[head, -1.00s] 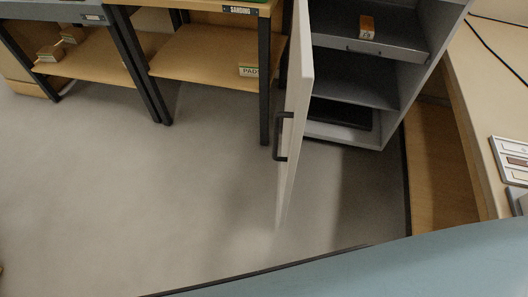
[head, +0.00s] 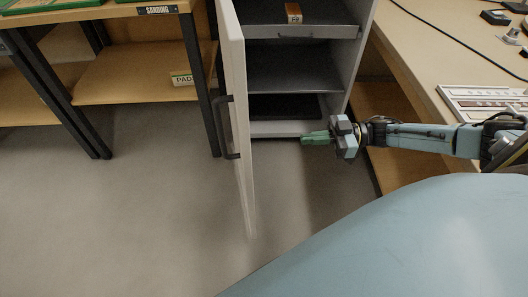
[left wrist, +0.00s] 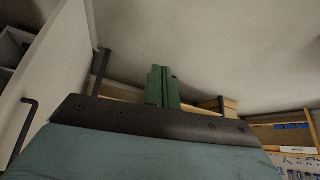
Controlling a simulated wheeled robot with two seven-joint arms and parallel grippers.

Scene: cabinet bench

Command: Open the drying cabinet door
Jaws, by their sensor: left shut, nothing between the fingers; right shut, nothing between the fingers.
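The drying cabinet (head: 350,75) stands at the upper middle of the head view, its shelves exposed. Its pale door (head: 240,130) stands swung wide open, edge toward me, with a dark bar handle (head: 229,127) on its left face. The door (left wrist: 60,65) and handle (left wrist: 22,128) also show at the left of the left wrist view. My right gripper (head: 303,138) is shut and empty, in front of the cabinet's lower front, right of the door. My left gripper (left wrist: 162,70) is shut and empty in the left wrist view, apart from the handle; it is outside the head view.
A wooden bench (head: 130,80) marked SANDING stands left of the door, with a PADS box (head: 181,78) on its lower shelf. A counter (head: 415,50) with a panel of samples (head: 490,100) runs along the right. The floor left of the door is clear.

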